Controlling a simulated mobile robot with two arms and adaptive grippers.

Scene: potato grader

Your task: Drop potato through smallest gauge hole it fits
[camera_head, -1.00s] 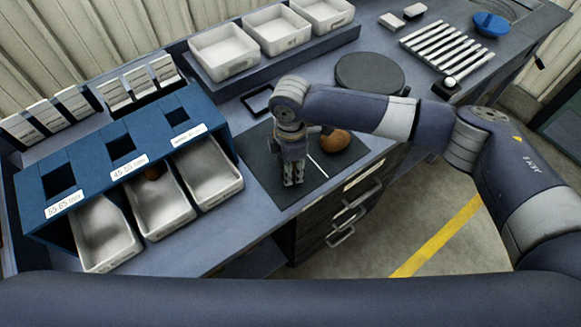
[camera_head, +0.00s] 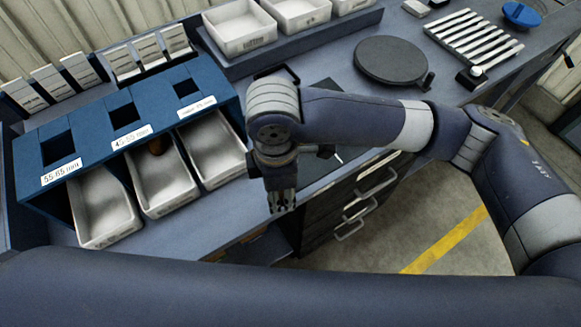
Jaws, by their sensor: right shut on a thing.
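My right gripper (camera_head: 283,207) points down above the front edge of the bench, to the right of the blue grader (camera_head: 85,145). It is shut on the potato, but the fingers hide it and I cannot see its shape. The grader has three square holes: the left one (camera_head: 57,148) labelled 55-65 mm, the middle one (camera_head: 125,113) labelled 45-55 mm, and a smaller right one (camera_head: 186,87) with a label too small to read. My left gripper is out of view.
Two more metal trays, left (camera_head: 103,210) and right (camera_head: 217,155), sit under the grader. White bins (camera_head: 240,27) stand behind. A round dark plate (camera_head: 391,60) and a slatted rack (camera_head: 474,43) lie at the right. My arm covers most of the dark mat (camera_head: 322,168).

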